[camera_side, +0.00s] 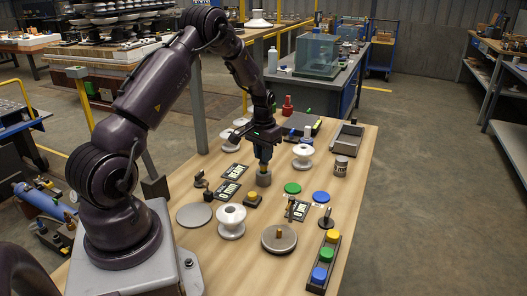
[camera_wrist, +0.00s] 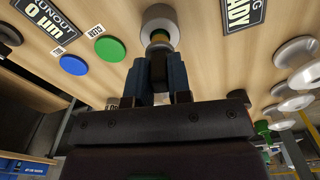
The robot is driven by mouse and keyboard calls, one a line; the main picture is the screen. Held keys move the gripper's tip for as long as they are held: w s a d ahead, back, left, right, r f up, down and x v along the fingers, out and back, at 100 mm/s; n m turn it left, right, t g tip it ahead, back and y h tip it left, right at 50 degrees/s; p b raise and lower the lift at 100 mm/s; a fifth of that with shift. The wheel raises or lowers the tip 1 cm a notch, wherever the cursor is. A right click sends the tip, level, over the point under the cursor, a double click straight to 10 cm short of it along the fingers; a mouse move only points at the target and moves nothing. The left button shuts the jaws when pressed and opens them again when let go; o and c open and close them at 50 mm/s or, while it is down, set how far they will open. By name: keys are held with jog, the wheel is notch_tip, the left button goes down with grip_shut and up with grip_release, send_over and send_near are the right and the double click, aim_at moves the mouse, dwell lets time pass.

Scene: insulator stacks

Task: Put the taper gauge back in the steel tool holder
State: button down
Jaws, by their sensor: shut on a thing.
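The grey steel tool holder (camera_side: 263,178) is a short round cup standing near the middle of the wooden table. It also shows at the top of the wrist view (camera_wrist: 158,13). My gripper (camera_side: 263,161), with blue fingers, points down right above the holder. In the wrist view, my gripper (camera_wrist: 156,64) is shut on the taper gauge (camera_wrist: 159,37), of which a narrow brass-yellow part shows between the fingertips and the holder. The gauge's end lies at the holder's mouth; I cannot tell how deep it sits. The fingers hide the rest of it.
A green disc (camera_side: 292,188) and a blue disc (camera_side: 321,197) lie right of the holder. A yellow button (camera_side: 252,196) and display plates (camera_side: 228,190) are close by. White insulators (camera_side: 231,221) stand around, and a tray of coloured caps (camera_side: 325,262) lies at the front right.

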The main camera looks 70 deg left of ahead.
jog(key=shift+f, duration=0.15)
jog(key=c, duration=1)
grip_release()
notch_tip(320, 180, up, 13)
jog(key=shift+s, duration=0.1)
